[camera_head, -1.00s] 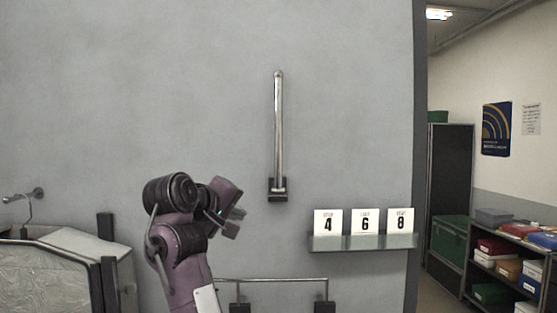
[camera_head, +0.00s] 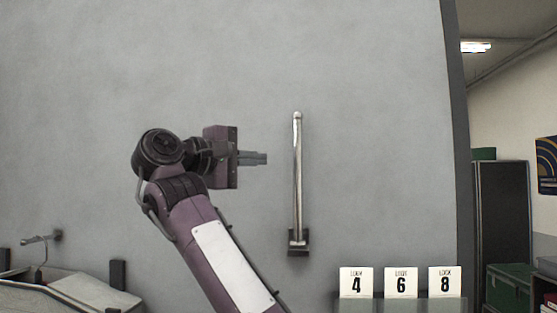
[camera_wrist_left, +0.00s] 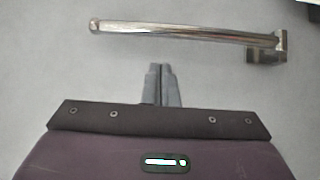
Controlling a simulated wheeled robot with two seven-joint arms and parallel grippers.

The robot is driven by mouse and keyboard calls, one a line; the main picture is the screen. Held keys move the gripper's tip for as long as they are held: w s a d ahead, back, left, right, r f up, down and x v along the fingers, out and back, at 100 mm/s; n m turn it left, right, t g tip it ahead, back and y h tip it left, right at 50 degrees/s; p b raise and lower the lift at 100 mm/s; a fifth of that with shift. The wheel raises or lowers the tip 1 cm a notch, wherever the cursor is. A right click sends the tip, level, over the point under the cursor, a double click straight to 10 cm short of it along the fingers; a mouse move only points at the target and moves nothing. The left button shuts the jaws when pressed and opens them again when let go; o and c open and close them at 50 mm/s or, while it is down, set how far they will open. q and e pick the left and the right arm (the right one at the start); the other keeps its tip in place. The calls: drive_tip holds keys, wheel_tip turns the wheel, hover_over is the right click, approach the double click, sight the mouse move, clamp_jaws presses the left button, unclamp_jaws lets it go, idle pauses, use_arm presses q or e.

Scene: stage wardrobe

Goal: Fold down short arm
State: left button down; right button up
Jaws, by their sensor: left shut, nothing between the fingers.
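The short arm (camera_head: 297,175) is a shiny metal bar standing upright against the grey wall, with its dark hinge bracket (camera_head: 298,242) at the bottom. In the left wrist view the bar (camera_wrist_left: 185,33) lies across the top, with its bracket (camera_wrist_left: 267,47) at the right. My left gripper (camera_head: 264,158) is to the left of the bar, about level with its middle, fingers pointing at it. Its fingers (camera_wrist_left: 158,68) are together and empty, with a gap between the tips and the bar. My right gripper is not in view.
A small shelf (camera_head: 400,305) with number cards 4, 6 and 8 (camera_head: 400,282) is at the lower right of the bar. A metal hook (camera_head: 42,239) is on the wall at lower left. The wall above and around the bar is bare.

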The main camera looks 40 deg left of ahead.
sight(289, 161)
use_arm(q)
drive_tip(key=w+p, duration=0.1)
drive_tip(key=w, duration=0.1)
drive_tip(key=w+d+p, duration=0.1)
drive_tip(key=w+p, duration=0.1)
drive_tip(key=w, duration=0.1)
drive_tip(key=w+p, duration=0.2)
drive_tip(key=w, duration=0.1)
drive_tip(key=shift+w+d+r, duration=0.15)
drive_tip(key=shift+w+r, duration=0.05)
drive_tip(key=shift+w, duration=0.05)
drive_tip(key=shift+w+d+f, duration=0.1)
drive_tip(key=shift+w+f, duration=0.05)
drive_tip(key=shift+w, duration=0.5)
